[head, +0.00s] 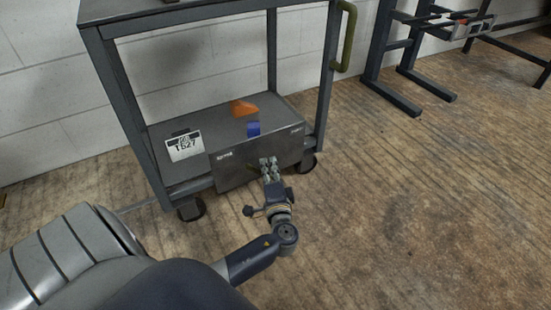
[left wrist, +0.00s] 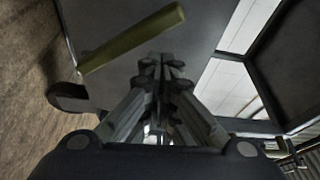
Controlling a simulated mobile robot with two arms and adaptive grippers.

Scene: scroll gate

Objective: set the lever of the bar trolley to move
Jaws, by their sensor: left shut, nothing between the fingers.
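The bar trolley (head: 215,12) is a dark grey frame on wheels, with a grey box front panel (head: 235,165) low down. An olive lever (head: 252,168) shows only as a small piece on this panel, mostly hidden by my left gripper (head: 268,163). In the left wrist view the lever (left wrist: 130,42) is a long olive bar slanting just beyond the fingertips of my left gripper (left wrist: 160,65). The fingers are shut and empty. I cannot tell whether they touch the lever. Small labels sit at both panel ends, too small to read. My right gripper is out of view.
A tag marked TB27 (head: 185,146), an orange piece (head: 243,108) and a blue piece (head: 253,129) are at the lower shelf and box. An olive handle (head: 346,38) juts from the trolley's right side. A dark rack (head: 385,45) stands back right. The wooden floor at right is clear.

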